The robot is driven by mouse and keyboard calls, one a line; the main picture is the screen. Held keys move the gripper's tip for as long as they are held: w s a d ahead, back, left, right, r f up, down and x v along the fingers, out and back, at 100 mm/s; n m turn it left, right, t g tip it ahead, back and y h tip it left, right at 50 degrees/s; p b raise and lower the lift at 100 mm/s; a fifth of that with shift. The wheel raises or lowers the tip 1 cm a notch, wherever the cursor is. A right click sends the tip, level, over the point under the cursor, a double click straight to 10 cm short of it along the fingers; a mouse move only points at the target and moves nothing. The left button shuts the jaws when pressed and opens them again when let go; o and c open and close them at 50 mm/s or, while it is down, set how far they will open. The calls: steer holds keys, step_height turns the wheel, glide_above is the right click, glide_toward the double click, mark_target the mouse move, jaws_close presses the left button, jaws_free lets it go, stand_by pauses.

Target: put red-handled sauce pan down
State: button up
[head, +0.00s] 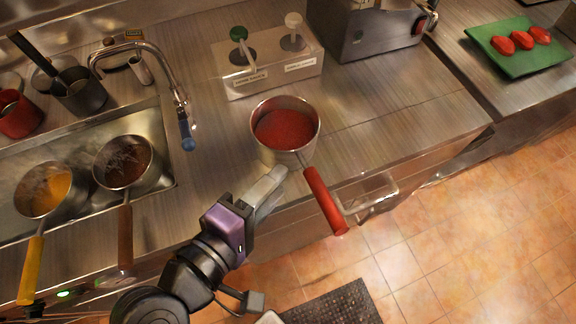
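The red-handled sauce pan (323,198) is upright at the front of the steel counter (395,120), filled with red sauce. Its handle points to the lower right, past the counter's front edge. The pan looks level and seems to rest on the counter, though its underside is hidden. My gripper (278,182) is just below the pan in the picture, left of the red handle. Its pale fingers point toward the pan's near wall and do not visibly wrap the handle. Whether they touch the pan or how far apart they are is unclear.
A sauce dispenser stand (268,72) is behind the pan, with a grey appliance (375,28) farther right. A sink (155,125) with faucet (172,70) lies left, holding yellow-handled (32,265) and brown-handled (125,235) pans. A green board (515,62) holds tomatoes. Counter right of the pan is clear.

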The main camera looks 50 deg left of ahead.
steer(key=shift+v, duration=2.75)
steer(key=w+d+f+m+g+y, duration=0.1)
steer(key=w+d+f+m, duration=0.2)
steer(key=d+f, duration=0.55)
steer(key=w+d+f+m+g, duration=0.2)
steer(key=w+d+f, duration=0.2)
steer(key=d+f, duration=0.4)
steer(key=s+d+r+m+t+h, duration=0.2)
steer(key=s+d+r+m, duration=0.3)
steer(key=d+m, duration=0.3)
steer(key=s+d+r+m+t+h, duration=0.1)
steer(key=s+d+r+m+h, duration=0.1)
steer(key=s+d+r+m, duration=0.3)
steer(key=s+d+m, duration=0.1)
steer(key=d+m, duration=0.2)
steer(key=d, duration=0.4)
steer(key=shift+t, duration=0.4)
steer(key=shift+s+r, duration=0.15)
